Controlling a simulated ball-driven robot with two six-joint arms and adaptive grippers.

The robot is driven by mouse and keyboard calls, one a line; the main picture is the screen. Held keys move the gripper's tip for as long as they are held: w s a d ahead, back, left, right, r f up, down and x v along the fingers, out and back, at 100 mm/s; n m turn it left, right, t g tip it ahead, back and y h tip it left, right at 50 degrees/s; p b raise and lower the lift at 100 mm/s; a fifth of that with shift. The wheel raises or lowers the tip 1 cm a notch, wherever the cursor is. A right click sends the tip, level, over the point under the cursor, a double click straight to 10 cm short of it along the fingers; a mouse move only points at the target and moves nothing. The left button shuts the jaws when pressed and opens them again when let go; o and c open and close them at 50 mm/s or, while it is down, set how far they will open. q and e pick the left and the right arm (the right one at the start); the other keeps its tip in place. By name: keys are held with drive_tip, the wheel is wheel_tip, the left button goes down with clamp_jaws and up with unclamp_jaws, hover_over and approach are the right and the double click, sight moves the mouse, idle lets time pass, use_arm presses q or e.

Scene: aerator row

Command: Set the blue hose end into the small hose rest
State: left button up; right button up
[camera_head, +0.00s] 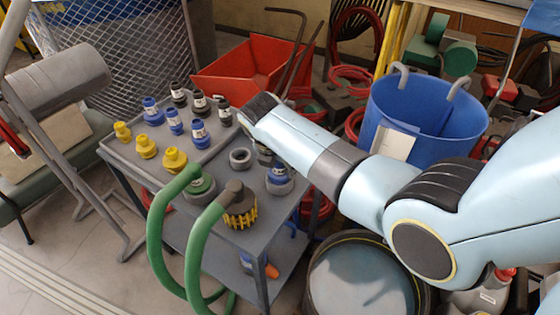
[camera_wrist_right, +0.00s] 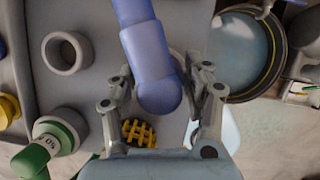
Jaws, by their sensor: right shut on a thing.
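The blue hose end (camera_wrist_right: 145,50) is between the fingers of my right gripper (camera_wrist_right: 160,84), which is shut on it. I cannot tell which ring is the small hose rest. My forearm hides most of the right gripper. My left gripper is not in view.
A green hose end sits in a grey holder (camera_wrist_right: 60,128), and another stands in a yellow-and-black holder (camera_head: 240,208). Several blue, black and yellow fittings (camera_head: 172,158) stand on the grey table (camera_head: 225,145). A blue bucket (camera_head: 430,130) and a barrel (camera_head: 360,280) stand to the right.

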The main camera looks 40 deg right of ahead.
drive_tip(key=shift+f+b, duration=0.3)
drive_tip(key=shift+f, duration=0.4)
drive_tip(key=o, duration=1.4)
drive_tip(key=shift+c, duration=0.2)
drive_tip(key=v, duration=1.2)
